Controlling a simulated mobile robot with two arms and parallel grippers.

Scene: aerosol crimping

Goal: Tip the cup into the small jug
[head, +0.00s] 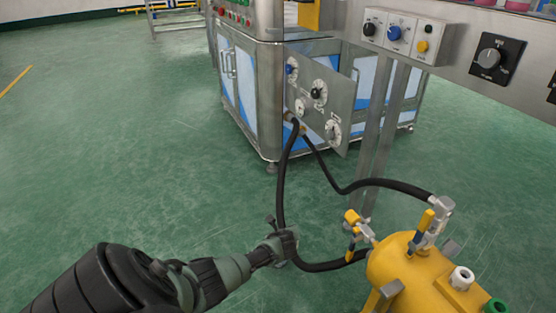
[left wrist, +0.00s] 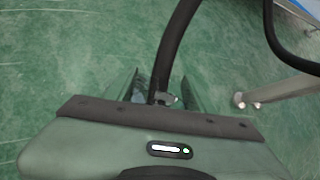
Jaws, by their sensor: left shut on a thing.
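No cup and no small jug show in either view. My left gripper (head: 284,246) is low over the green floor in the head view, beside the yellow tank. It is shut on a black hose (head: 281,190), which hangs from the machine's panel and curves past the fingers toward the tank. In the left wrist view the hose (left wrist: 178,40) runs down between the two fingers (left wrist: 160,92), with a small metal fitting (left wrist: 168,99) there. My right gripper is not in view.
A yellow tank (head: 420,274) with valves stands at the lower right. A second hose (head: 375,183) runs from the machine cabinet (head: 245,85) to it. A control panel (head: 480,50) overhangs the upper right. The floor at left is clear.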

